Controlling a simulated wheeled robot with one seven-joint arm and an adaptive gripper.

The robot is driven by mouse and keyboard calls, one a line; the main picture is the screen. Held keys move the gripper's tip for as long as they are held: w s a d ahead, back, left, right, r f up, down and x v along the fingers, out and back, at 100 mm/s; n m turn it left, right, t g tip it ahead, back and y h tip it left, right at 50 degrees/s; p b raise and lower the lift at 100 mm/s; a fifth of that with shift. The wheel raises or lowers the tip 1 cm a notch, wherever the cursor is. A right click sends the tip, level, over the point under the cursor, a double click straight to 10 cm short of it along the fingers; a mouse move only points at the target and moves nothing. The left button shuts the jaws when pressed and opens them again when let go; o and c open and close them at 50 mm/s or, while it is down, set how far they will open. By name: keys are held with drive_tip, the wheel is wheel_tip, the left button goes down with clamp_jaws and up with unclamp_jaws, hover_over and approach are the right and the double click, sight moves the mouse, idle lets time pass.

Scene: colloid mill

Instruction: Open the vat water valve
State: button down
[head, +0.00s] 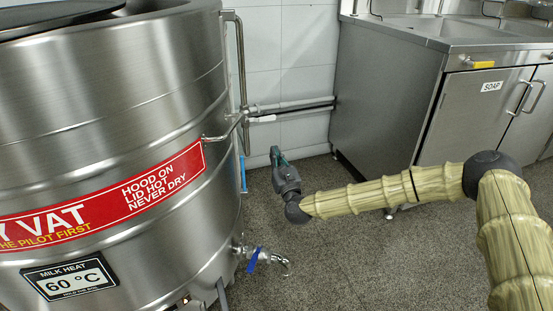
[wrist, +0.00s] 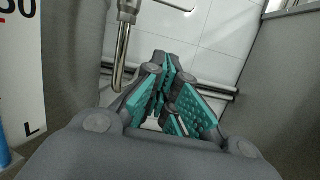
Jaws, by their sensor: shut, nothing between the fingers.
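The steel vat (head: 110,110) fills the left of the head view. A tap with a blue lever (head: 253,260) sticks out low on its right side; it is not seen in the wrist view. Steel pipework (head: 241,75) runs down the vat's right side and meets wall pipes (head: 290,105), with a small white part (head: 262,119) on them. I cannot tell which fitting is the water valve. My gripper (head: 276,155) is shut and empty, in front of the wall below those pipes and above the blue tap. In the wrist view its teal-padded fingers (wrist: 166,75) are together, beside a bent steel pipe (wrist: 124,45).
A steel sink cabinet (head: 385,95) with a SOAP label stands to the right. A scale plate marked L (wrist: 22,75) and a blue tube (wrist: 5,145) are at the left of the wrist view. The speckled floor (head: 350,260) between vat and cabinet is clear.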

sight(267, 119)
drive_tip(key=w+a+r+b, duration=0.1)
drive_tip(key=w+r+b, duration=0.2)
drive_tip(key=w+r, duration=0.2)
drive_tip(key=shift+w+a+r, duration=0.3)
drive_tip(key=shift+w+a, duration=0.1)
drive_tip(key=shift+w, duration=0.2)
drive_tip(key=shift+r, duration=0.1)
drive_tip(key=shift+d+r+n, duration=0.15)
drive_tip(key=shift+n, duration=0.35)
